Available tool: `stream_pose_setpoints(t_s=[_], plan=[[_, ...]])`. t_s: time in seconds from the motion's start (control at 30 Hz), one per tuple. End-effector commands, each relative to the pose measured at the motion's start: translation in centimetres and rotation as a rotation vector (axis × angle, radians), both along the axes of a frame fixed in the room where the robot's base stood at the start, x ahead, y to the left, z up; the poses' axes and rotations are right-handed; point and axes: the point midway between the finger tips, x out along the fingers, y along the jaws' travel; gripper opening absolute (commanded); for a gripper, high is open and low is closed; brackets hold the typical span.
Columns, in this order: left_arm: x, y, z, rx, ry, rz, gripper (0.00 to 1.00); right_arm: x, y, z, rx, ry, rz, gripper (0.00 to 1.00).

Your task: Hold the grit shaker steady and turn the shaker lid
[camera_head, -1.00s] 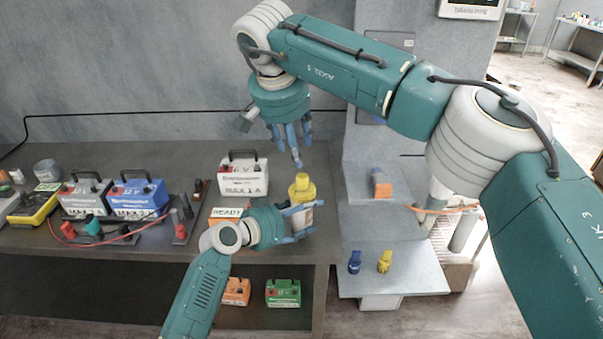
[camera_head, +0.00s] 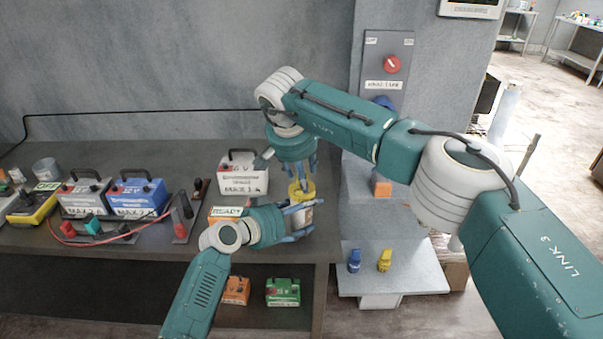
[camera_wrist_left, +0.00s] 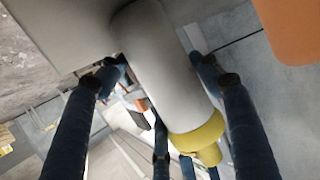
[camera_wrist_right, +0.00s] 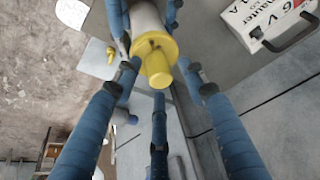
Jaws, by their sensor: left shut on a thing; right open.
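The grit shaker (camera_head: 303,217) stands upright near the right edge of the grey bench; its pale body fills the left wrist view (camera_wrist_left: 158,65). My left gripper (camera_head: 300,222) is shut around this body from the left. The yellow shaker lid (camera_head: 301,190) sits on top; it also shows in the left wrist view (camera_wrist_left: 198,138) and the right wrist view (camera_wrist_right: 155,58). My right gripper (camera_head: 303,180) is open, pointing down above the lid, its blue fingers spread around it. In the head view these fingers partly hide the lid. Whether any finger touches it I cannot tell.
A white 6 V battery (camera_head: 243,174) stands just behind and left of the shaker. An orange READY block (camera_head: 222,214) is close to my left gripper. Right of the bench, a stepped grey stand holds an orange block (camera_head: 381,187) and small blue and yellow pieces (camera_head: 384,260).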

Motion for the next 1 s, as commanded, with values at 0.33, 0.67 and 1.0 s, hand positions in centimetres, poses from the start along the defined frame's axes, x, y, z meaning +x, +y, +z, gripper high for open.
stream_pose_setpoints(t_s=[0.33,0.67,1.0], plan=[[-0.02,0.09,-0.18,0.003,0.001,0.001,0.18,-0.02,0.02,0.0,0.0,0.0,0.0,0.08],[-0.09,-0.03,-0.18,0.004,0.002,-0.003,0.18,0.12,0.2,0.11,-0.003,-0.001,-0.103,0.0],[-0.17,-0.13,-0.18,0.004,0.002,-0.005,0.18,0.31,0.08,0.18,-0.002,-0.005,-0.263,0.0]])
